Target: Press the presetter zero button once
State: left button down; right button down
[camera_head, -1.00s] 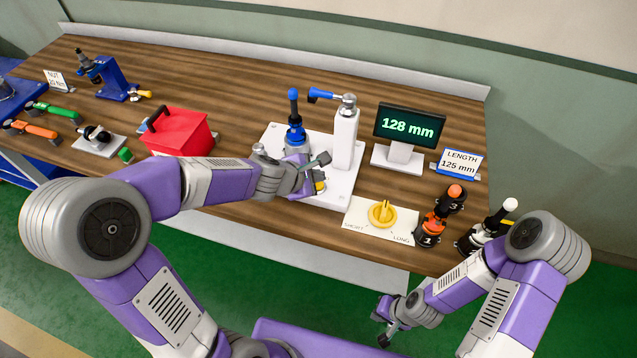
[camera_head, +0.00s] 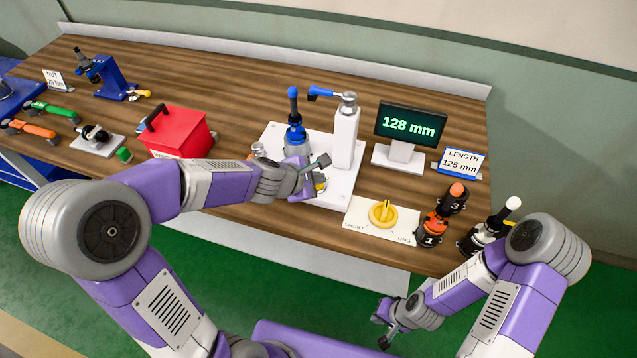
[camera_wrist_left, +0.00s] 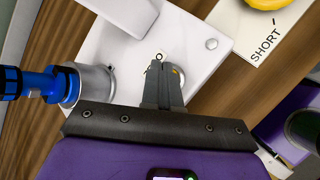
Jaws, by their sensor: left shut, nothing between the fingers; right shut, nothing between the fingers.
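The presetter has a white base plate (camera_head: 345,190), a white column (camera_head: 345,138) with a blue-tipped arm, and a blue tool holder (camera_head: 294,130). Its screen (camera_head: 410,124) reads 128 mm. My left gripper (camera_head: 320,188) is shut and empty, low over the front of the base plate. In the left wrist view its fingertips (camera_wrist_left: 160,62) are at a small "0" mark (camera_wrist_left: 158,56) on the white plate. The zero button itself is mostly hidden by the fingers; I cannot tell whether they touch it. My right gripper (camera_head: 385,338) is shut and empty, off the table's front edge.
A yellow SHORT/LONG dial (camera_head: 383,212) sits right of the base. Orange and black tool holders (camera_head: 433,228) stand at the right front. A red box (camera_head: 178,132) stands left of the presetter. A LENGTH 125 mm sign (camera_head: 460,163) stands right of the screen.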

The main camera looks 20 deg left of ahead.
pick_arm(q)
jog(key=shift+f+b, duration=0.35)
jog(key=shift+r, duration=0.1)
dwell(0.5)
jog(key=shift+r+p, duration=0.8)
jog(key=shift+p, duration=0.15)
notch_tip(320, 180, up, 5)
jog(key=p, duration=0.5)
jog(key=shift+r, duration=0.1)
dwell(0.3)
